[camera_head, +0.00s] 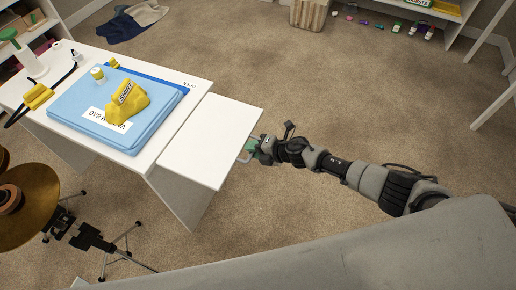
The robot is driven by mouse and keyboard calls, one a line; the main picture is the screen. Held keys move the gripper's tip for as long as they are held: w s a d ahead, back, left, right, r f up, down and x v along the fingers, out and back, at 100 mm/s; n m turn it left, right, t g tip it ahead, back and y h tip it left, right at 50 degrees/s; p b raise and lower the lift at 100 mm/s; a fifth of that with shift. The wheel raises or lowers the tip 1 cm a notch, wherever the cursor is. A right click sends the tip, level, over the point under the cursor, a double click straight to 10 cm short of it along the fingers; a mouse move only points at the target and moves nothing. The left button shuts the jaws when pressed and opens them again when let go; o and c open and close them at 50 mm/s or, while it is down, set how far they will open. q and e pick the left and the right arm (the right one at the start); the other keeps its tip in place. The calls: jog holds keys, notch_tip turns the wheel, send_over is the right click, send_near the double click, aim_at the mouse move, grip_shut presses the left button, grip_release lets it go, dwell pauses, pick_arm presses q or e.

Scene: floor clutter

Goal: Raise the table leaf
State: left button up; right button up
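The white table (88,56) stands at the left. Its white leaf (212,140) extends from the table's right side, and its top looks about level with the tabletop; a thin seam runs between them. My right gripper (252,147) is at the leaf's right edge, beside a small green part and a pale loop. Its fingers are too small and partly hidden to show whether they grip the edge. My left gripper is not in view.
On the tabletop lie a blue vacuum bag (75,98), a yellow item (126,103) on it, and a yellow clip (38,96). A gold disc (34,190) and black stand (92,238) are lower left.

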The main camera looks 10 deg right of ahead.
jog(key=p+v, duration=0.1)
jog(key=v, duration=0.9)
jog(key=shift+s+d+r, duration=0.2)
jog(key=shift+d+r, duration=0.05)
jog(key=s+d+f+m+h, duration=0.2)
jog(key=s+f+m+h, duration=0.1)
jog(key=f+m, duration=0.3)
jog(key=s+d+f+m+t+h, duration=0.1)
jog(key=s+d+f+m+h, duration=0.15)
jog(key=f+m, duration=0.4)
jog(key=s+d+f+m+h, duration=0.2)
jog(key=s+d+f+m, duration=0.15)
jog(key=f, duration=0.45)
jog(key=s+f+m+g+h, duration=0.1)
jog(key=s+f+m+g, duration=0.1)
jog(key=s, duration=0.9)
jog(key=s+a+f+m+g, duration=0.1)
jog(key=s+f+m+g, duration=0.2)
jog(key=s, duration=0.7)
jog(key=s+f+m+g+h, duration=0.1)
jog(key=s+f+m, duration=0.4)
jog(key=s, duration=0.6)
notch_tip(320, 180, down, 3)
jog(key=shift+s+a+r+g+h, duration=0.25)
jog(key=shift+s+a+g+h, duration=0.15)
jog(key=shift+g, duration=0.3)
